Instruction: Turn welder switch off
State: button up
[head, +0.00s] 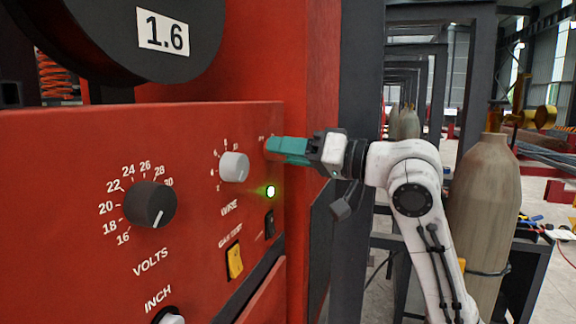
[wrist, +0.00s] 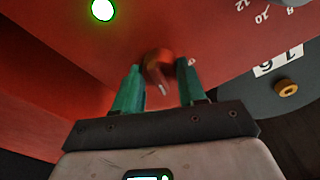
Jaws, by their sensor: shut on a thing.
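The welder (head: 75,150) is a red cabinet with a control panel filling the left of the head view. My gripper (head: 270,146) has teal fingers and reaches the panel's upper right from the right side. In the wrist view the welder switch (wrist: 159,60), a small red-orange knob with a pale mark, sits between the two teal fingers. My gripper is shut on this knob. In the head view the fingers hide the knob. A green indicator light (head: 270,192) is lit just below the gripper, and it also shows in the wrist view (wrist: 102,10).
A volts dial (head: 150,204), a grey wire knob (head: 234,166), a yellow rocker (head: 235,261) and a black rocker (head: 269,224) are on the same panel. A dark post (head: 358,110) stands right beside the cabinet. A tan gas cylinder (head: 487,190) stands behind my arm.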

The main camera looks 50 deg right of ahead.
jog(key=n+b, duration=0.3)
jog(key=n, duration=0.1)
jog(key=n+y+b, duration=0.1)
jog(key=n+b, duration=0.2)
jog(key=n, duration=0.2)
jog(key=n+b, duration=0.4)
jog(key=shift+d+f+n+y, duration=0.1)
jog(key=shift+f+n+y, duration=0.15)
jog(key=shift+n+y, duration=0.15)
jog(key=o, duration=1.1)
jog(key=shift+r, duration=0.1)
jog(key=shift+c, duration=0.2)
jog(key=b+v, duration=0.1)
jog(key=v, duration=0.9)
jog(key=shift+s, duration=0.4)
jog(key=shift+d, duration=0.15)
